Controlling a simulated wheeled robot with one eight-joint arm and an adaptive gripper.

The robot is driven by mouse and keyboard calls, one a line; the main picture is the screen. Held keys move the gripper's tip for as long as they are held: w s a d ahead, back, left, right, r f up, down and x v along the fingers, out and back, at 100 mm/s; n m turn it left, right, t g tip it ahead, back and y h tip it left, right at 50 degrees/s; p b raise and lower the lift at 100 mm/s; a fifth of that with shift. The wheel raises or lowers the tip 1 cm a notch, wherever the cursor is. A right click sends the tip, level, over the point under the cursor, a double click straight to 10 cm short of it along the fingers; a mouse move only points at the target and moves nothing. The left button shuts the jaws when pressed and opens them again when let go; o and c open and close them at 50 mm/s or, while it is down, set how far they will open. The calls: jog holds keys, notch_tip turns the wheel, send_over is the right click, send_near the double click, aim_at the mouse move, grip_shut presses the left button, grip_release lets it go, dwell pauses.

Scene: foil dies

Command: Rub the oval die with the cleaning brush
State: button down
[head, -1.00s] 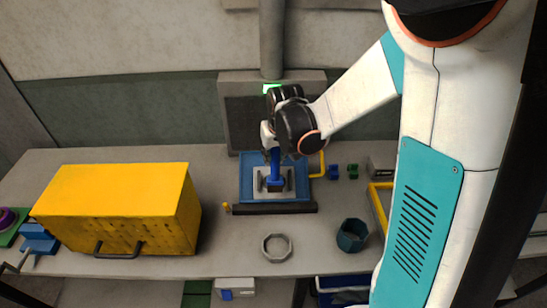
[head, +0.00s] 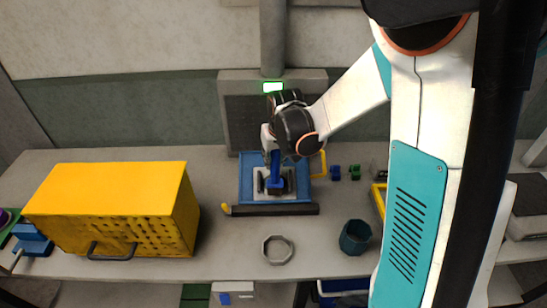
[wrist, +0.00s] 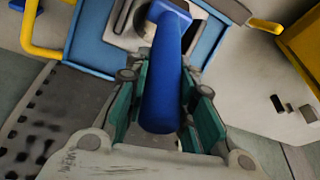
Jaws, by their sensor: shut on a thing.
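My gripper (head: 271,155) is shut on the blue handle of the cleaning brush (head: 276,177). In the wrist view the handle (wrist: 165,90) stands between the green finger pads. The plate also shows in the wrist view (wrist: 120,22), partly behind the brush. I cannot tell whether the bristles touch it, and its oval opening is mostly hidden.
A yellow box (head: 115,205) stands left of the tray. A dark bar (head: 270,210) runs along the tray's front. A grey octagonal ring (head: 278,249) and a dark teal cup (head: 355,237) are nearer the front edge.

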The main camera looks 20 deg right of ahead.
jog(key=shift+w+d+f+b, duration=0.15)
jog(key=shift+w+f+b, duration=0.15)
jog(key=shift+f+b, duration=0.3)
dwell(0.3)
jog(key=w+d+r+p, duration=0.1)
jog(key=w+d+r, duration=0.1)
jog(key=w, duration=0.4)
jog(key=shift+w+r, duration=0.15)
jog(key=shift+r, duration=0.6)
